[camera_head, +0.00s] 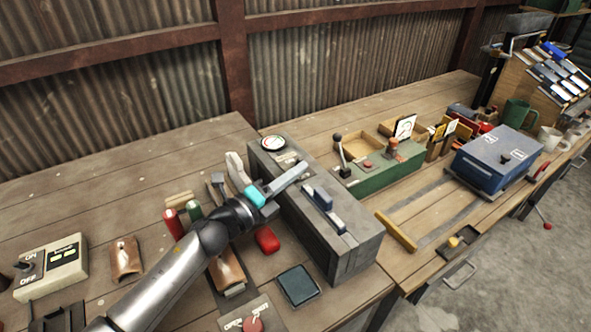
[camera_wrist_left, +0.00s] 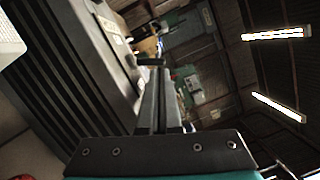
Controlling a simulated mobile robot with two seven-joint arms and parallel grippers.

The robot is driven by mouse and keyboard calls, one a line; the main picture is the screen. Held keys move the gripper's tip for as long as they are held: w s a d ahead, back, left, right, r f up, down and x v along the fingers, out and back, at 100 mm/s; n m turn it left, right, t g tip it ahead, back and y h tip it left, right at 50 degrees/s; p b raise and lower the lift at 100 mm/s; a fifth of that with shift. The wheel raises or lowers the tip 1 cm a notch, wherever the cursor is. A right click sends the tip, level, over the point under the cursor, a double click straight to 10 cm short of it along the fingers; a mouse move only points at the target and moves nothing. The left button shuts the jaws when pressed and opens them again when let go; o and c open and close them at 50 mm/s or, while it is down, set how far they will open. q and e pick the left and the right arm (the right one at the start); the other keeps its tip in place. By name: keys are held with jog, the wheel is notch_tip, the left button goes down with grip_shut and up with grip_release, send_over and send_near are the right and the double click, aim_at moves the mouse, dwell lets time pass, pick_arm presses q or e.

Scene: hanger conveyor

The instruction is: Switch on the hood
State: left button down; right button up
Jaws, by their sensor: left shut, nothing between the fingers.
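A pale switch box (camera_head: 62,264) marked ON and OFF, with a dark knob (camera_head: 24,268) on its left part, sits at the far left of the bench. I cannot tell the knob's setting, and I see nothing clearly identifiable as a hood. My left gripper (camera_head: 303,169) is shut and empty, its fingers over the top of a long grey box (camera_head: 338,242), near a round gauge (camera_head: 273,143). In the left wrist view its fingers (camera_wrist_left: 152,68) lie close together, with the dark ribbed side of a box at left. My right gripper is not in view.
A green control panel (camera_head: 383,172) with a lever and a red button stands right of the grey box. A blue box (camera_head: 496,160) lies further right. Red objects, small tools and a dark pad (camera_head: 299,285) lie around my left arm. Corrugated wall stands behind.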

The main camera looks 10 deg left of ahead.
pick_arm(q)
jog(key=shift+w+a+r+n+p, duration=0.2)
jog(key=shift+r+n+p, duration=0.2)
jog(key=shift+n+p, duration=0.85)
jog(key=n+p, duration=0.2)
jog(key=p, duration=0.1)
jog(key=w+a+r+n+g+y+p, duration=0.1)
jog(key=p, duration=0.2)
jog(key=shift+r+n+p, duration=0.15)
jog(key=shift+n+p, duration=0.2)
jog(key=shift+p, duration=0.05)
jog(key=shift+f, duration=0.3)
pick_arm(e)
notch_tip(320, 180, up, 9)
